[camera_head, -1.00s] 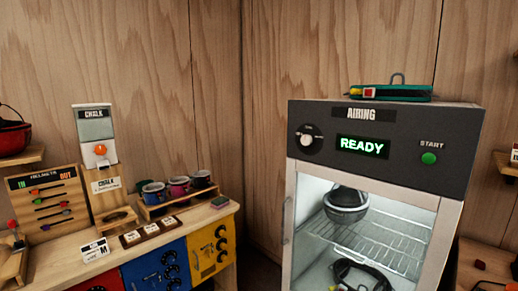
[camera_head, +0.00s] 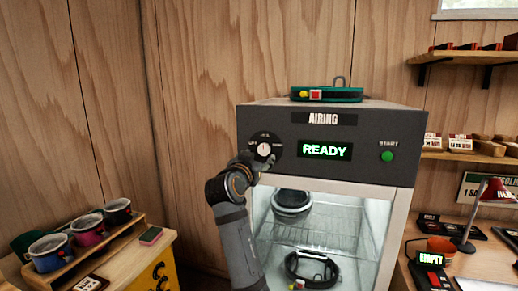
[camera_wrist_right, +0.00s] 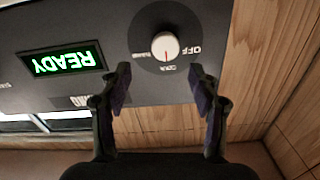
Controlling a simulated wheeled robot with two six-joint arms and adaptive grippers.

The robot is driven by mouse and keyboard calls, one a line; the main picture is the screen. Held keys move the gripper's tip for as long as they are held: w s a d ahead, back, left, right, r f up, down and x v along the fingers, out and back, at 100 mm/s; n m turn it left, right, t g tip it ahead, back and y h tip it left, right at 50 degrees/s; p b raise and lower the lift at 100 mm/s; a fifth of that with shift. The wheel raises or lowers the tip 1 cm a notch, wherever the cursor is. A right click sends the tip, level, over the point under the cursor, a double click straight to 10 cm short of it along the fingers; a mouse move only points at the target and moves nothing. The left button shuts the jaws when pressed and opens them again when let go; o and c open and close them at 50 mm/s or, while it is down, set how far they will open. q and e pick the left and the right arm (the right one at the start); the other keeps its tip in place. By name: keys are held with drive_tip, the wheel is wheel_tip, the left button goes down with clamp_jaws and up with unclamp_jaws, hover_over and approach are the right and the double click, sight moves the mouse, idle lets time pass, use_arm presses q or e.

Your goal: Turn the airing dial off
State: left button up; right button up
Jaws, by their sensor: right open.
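The airing dial (camera_head: 264,148) is a white knob on a round black plate, at the left of the airing cabinet's dark front panel. In the right wrist view, which is upside down, the white knob (camera_wrist_right: 165,46) has a red mark pointing at the middle label, not at OFF beside it. My right gripper (camera_head: 259,162) is just below the dial in the head view and partly covers its plate. In the wrist view the gripper (camera_wrist_right: 161,88) is open, its two fingers apart with nothing between them, short of the knob. My left gripper is out of view.
The airing cabinet (camera_head: 398,175) has a READY display (camera_head: 324,150) and a green START button (camera_head: 387,156). A green item (camera_head: 345,96) lies on top. A dark helmet (camera_head: 291,203) sits inside behind the glass. Mugs (camera_head: 87,229) stand at left; a desk lamp (camera_head: 494,192) stands at right.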

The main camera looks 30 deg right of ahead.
sight(263, 151)
drive_tip(key=x, duration=0.2)
drive_tip(key=p+x, duration=0.1)
drive_tip(key=x, duration=0.1)
drive_tip(key=p+x, duration=0.1)
drive_tip(key=x, duration=0.1)
drive_tip(key=shift+w+a, duration=0.1)
drive_tip(key=shift+w, duration=0.5)
drive_tip(key=shift+w+d+p, duration=0.1)
drive_tip(key=shift+d+p, duration=0.25)
drive_tip(key=shift+d, duration=0.15)
drive_tip(key=shift+w+f, duration=0.1)
drive_tip(key=shift+w, duration=0.05)
drive_tip(key=shift+c, duration=0.5)
drive_tip(key=c, duration=1.1)
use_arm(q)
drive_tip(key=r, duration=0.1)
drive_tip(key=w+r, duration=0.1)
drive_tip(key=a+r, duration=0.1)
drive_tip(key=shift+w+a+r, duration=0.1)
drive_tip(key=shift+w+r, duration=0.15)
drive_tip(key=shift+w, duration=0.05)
